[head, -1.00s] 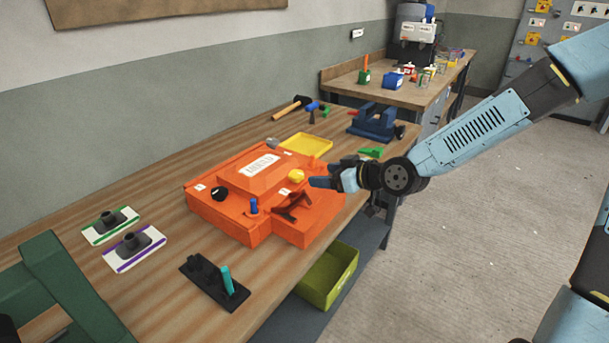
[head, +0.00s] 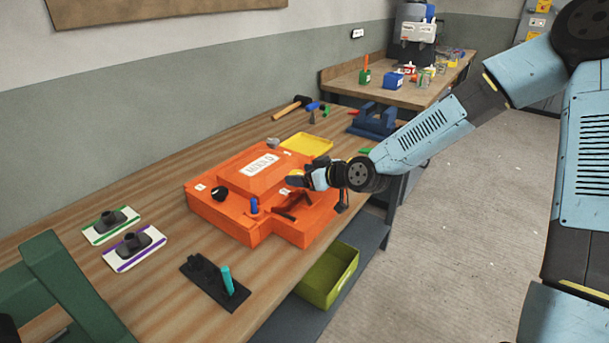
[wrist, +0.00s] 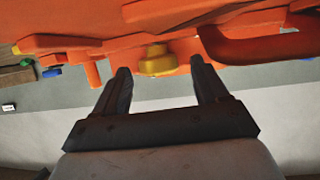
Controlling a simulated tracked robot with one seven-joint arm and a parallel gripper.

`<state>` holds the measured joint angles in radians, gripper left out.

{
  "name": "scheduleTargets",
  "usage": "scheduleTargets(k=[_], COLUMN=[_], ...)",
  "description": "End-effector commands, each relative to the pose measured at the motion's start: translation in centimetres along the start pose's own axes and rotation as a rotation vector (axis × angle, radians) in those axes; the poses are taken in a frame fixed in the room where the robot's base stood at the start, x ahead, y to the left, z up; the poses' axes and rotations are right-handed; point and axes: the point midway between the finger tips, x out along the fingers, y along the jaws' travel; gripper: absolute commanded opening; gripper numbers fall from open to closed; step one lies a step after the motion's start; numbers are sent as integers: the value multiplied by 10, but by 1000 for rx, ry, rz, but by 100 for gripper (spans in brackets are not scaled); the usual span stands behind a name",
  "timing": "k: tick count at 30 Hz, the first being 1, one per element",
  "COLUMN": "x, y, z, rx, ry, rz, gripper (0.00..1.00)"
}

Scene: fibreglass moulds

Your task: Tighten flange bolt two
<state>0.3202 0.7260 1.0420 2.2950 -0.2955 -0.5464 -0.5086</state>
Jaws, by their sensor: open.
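The orange mould (head: 222,212) lies on the wooden bench, with a white label on its raised top. A yellow knob (wrist: 157,62) on its flange shows between my fingertips in the wrist view; in the head view my gripper partly hides it. A black knob (head: 219,193) and a blue upright knob (head: 254,205) also stand on the flange. The small white tags are too small to read, so I cannot tell which is bolt two. My gripper (wrist: 160,76) is open, its fingers on either side of the yellow knob; I cannot tell whether they touch it.
A dark handle-like part (head: 290,206) lies on the mould near my gripper. A black holder with a teal peg (head: 227,281) stands in front. A yellow tray (head: 307,145) and a blue vice (head: 373,121) are behind. A green bin (head: 328,275) sits below the bench edge.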

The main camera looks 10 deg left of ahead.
Motion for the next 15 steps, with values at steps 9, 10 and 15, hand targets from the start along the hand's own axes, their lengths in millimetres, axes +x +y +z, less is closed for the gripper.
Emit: scheduleTargets(k=[9, 10, 15], x=[1, 1, 1], y=[0, 0, 0], z=[0, 0, 0], rx=[0, 0, 0], ry=[0, 0, 0], rz=[0, 0, 0], gripper=[71, 68, 52])
